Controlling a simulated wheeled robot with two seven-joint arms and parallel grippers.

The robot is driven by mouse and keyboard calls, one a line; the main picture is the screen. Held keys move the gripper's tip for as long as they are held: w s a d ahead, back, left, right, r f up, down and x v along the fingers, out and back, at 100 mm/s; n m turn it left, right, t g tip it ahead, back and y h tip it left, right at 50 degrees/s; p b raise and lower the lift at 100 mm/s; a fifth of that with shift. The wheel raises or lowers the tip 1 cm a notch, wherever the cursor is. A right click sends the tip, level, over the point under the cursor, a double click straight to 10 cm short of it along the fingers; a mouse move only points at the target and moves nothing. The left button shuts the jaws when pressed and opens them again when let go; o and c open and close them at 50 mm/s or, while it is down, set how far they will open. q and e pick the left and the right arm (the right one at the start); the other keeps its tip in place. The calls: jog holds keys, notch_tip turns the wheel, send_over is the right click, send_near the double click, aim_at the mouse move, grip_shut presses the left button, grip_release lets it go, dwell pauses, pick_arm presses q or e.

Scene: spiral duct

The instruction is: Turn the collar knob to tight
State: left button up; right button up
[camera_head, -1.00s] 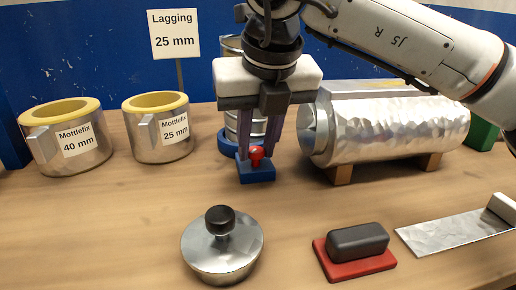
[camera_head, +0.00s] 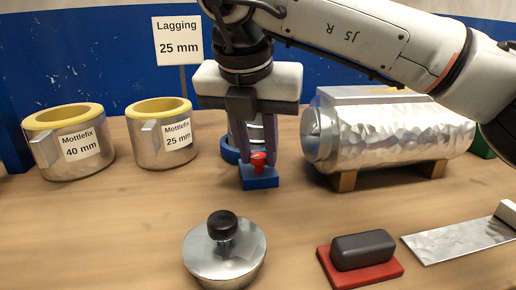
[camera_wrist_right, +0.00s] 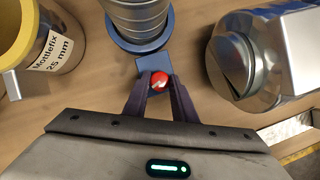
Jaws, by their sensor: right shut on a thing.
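The collar knob is a red knob (camera_head: 258,160) on a blue block (camera_head: 259,181) at the foot of the upright metal spiral duct (camera_head: 262,133). In the right wrist view the red knob (camera_wrist_right: 159,81) has a pale mark on top and sits between the fingertips, with the blue collar (camera_wrist_right: 140,38) around the duct's base beyond it. My right gripper (camera_head: 258,158) points down and is shut on the red knob; in the wrist view its fingers (camera_wrist_right: 159,84) flank it on both sides. The gripper hides much of the duct in the head view. My left gripper is not in view.
Two yellow-lined metal shells, labelled Mottlefix 40 mm (camera_head: 70,165) and 25 mm (camera_head: 160,155), stand left. A dented metal cylinder (camera_head: 395,135) lies on wooden blocks at right. A lidded metal disc (camera_head: 224,262), a red-based pad (camera_head: 375,275) and a metal plate (camera_head: 450,243) lie in front.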

jog(key=o, duration=1)
jog(key=shift+o, duration=0.2)
jog(key=p+v, duration=0.2)
jog(key=v, duration=0.8)
jog(key=shift+s+r, duration=0.15)
